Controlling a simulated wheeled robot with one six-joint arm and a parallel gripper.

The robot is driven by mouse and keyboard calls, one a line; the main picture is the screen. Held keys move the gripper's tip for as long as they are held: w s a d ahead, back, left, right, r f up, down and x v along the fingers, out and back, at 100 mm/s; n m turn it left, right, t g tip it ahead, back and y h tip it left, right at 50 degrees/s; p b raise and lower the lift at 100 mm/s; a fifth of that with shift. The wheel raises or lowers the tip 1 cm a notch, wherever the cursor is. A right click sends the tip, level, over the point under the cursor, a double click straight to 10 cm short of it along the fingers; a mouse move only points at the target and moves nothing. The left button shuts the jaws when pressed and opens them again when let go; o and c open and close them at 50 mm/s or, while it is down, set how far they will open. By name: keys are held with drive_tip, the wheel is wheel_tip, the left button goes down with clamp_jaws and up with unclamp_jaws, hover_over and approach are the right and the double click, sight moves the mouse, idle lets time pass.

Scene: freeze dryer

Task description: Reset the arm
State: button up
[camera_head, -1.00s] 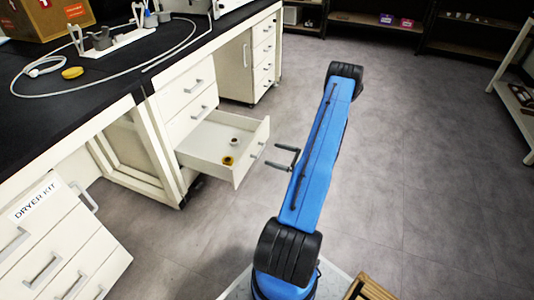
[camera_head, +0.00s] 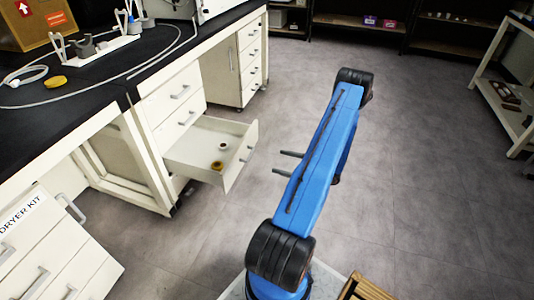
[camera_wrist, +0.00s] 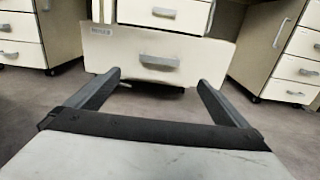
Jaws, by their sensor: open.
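My gripper (camera_head: 287,163) shows as two dark fingers sticking out left from behind my blue arm in the head view. In the wrist view my gripper (camera_wrist: 157,86) has its fingers wide apart with nothing between them. It points at the front of an open drawer (camera_head: 238,170), apart from it. The drawer front (camera_wrist: 130,60) with its grey handle stands ahead in the wrist view. In the drawer lie a small pale item (camera_head: 223,146) and a yellow ring-like item (camera_head: 217,166).
A black-topped bench (camera_head: 60,110) runs along the left, with a yellow disc (camera_head: 56,82), a looped hose and a white rack (camera_head: 105,45) on it. A drawer unit marked DRYER KIT (camera_head: 50,245) stands at lower left. Shelves (camera_head: 501,90) stand at right. The grey floor (camera_head: 430,150) is open.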

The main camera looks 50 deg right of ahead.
drive_tip(key=w+a+r+n+g+y, duration=0.3)
drive_tip(key=w+a+r+n, duration=0.1)
drive_tip(key=a+r, duration=0.35)
drive_tip(key=w+a+r+n+g+y, duration=0.2)
drive_tip(key=w+a+r+n+g, duration=0.3)
drive_tip(key=r, duration=0.4)
drive_tip(key=a+r+n+g, duration=0.35)
drive_tip(key=a+r, duration=0.25)
drive_tip(key=a, duration=0.3)
drive_tip(key=a+r+n+g, duration=0.3)
drive_tip(key=a+r+n, duration=0.1)
drive_tip(key=a+r, duration=0.4)
drive_tip(key=s+a+r+n+g+h, duration=0.1)
drive_tip(key=s+a+r+n+h, duration=0.25)
drive_tip(key=a, duration=0.35)
drive_tip(key=s+a+r+n+g+h, duration=0.1)
drive_tip(key=s+a+r+n+h, duration=0.1)
drive_tip(key=s+a+r+n, duration=0.45)
drive_tip(key=s+a+r+n+t+h, duration=0.4)
drive_tip(key=s+a+n+h, duration=0.1)
drive_tip(key=s, duration=0.6)
drive_tip(key=shift+s+a+r+h, duration=0.35)
drive_tip(key=shift+a+r, duration=0.05)
drive_tip(key=shift+a, duration=0.5)
drive_tip(key=shift+d+n, duration=0.1)
drive_tip(key=shift+n, duration=0.15)
